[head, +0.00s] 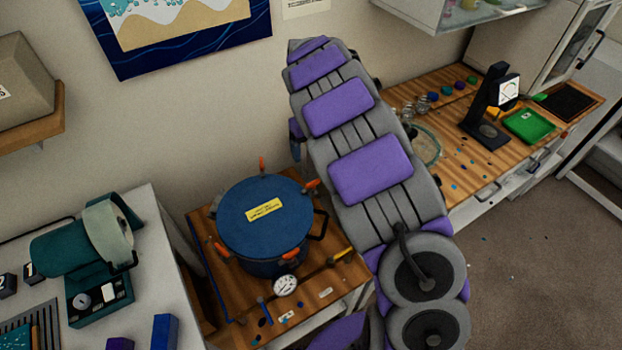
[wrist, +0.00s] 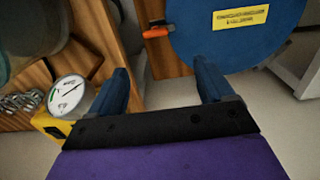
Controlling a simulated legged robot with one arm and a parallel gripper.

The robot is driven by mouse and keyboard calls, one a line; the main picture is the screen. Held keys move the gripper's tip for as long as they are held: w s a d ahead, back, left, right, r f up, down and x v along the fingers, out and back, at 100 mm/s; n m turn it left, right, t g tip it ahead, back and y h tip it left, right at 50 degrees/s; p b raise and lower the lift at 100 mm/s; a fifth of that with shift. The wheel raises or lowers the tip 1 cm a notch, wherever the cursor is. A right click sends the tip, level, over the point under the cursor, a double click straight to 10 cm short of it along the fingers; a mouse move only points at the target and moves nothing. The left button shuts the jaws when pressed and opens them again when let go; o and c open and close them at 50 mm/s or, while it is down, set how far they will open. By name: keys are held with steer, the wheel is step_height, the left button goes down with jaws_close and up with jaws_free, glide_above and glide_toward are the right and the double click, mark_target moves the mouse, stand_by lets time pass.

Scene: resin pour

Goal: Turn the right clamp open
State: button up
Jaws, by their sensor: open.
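A round blue pot (head: 262,228) with a flat lid and a yellow label stands on a wooden table. Orange-handled clamps sit around its rim: one at the back, a right clamp (head: 312,185) close beside my arm, one at the left and one at the front. In the wrist view the blue lid (wrist: 225,42) fills the upper right. One orange clamp handle (wrist: 157,32) sticks out at the lid's left edge; I cannot tell which clamp it is. My gripper (wrist: 162,72) is open and empty, its blue fingers apart, below that handle in the picture. The head view does not clearly show my gripper.
A pressure gauge (head: 285,285) sits at the pot's front; a white dial (wrist: 68,95) shows at left in the wrist view. A black side handle (head: 320,224) juts right. Small tools lie on the wooden table (head: 345,275). A white bench (head: 160,240) with a teal machine stands left.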

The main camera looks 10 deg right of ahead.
steer(key=b, duration=0.1)
glide_above(313, 181)
steer(key=f, duration=1)
steer(key=shift+s+d+f, duration=0.1)
steer(key=shift+d+f, duration=0.15)
steer(key=shift+d, duration=0.15)
steer(key=f, duration=0.1)
steer(key=a+f, duration=0.1)
steer(key=f, duration=0.1)
steer(key=shift+b, duration=0.4)
steer(key=shift+a+f, duration=0.25)
steer(key=shift+f, duration=0.2)
steer(key=shift+d, duration=0.55)
steer(key=shift+c, duration=0.6)
steer(key=shift+a, duration=0.3)
steer(key=c, duration=0.6)
steer(key=shift+d, duration=0.1)
steer(key=c, duration=0.3)
